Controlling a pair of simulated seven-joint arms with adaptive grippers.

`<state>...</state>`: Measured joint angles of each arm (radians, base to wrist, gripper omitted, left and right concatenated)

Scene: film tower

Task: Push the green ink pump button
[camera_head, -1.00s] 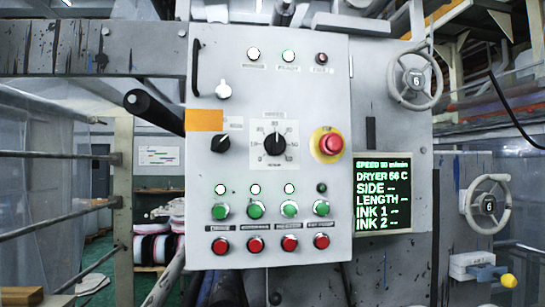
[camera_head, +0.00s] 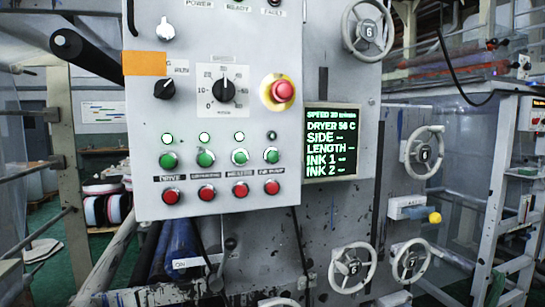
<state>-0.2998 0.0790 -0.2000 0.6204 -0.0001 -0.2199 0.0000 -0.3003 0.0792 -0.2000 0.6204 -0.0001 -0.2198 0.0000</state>
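The green ink pump button (camera_head: 272,155) is the rightmost in the row of green buttons on the grey control panel (camera_head: 205,110). A small lamp (camera_head: 272,135) above it looks dark, while the other lamps in that row are lit white. A red button (camera_head: 272,187) sits below it, with a small label between them that seems to read ink pump. Neither of my grippers is in view, and nothing covers the button.
A red emergency stop (camera_head: 283,92) on a yellow ring is above the button. A display (camera_head: 331,142) stands right of the panel and reads "INK 1 --" and "INK 2 --". Handwheels (camera_head: 352,267) stick out at lower right. A black roller end (camera_head: 66,43) juts out at upper left.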

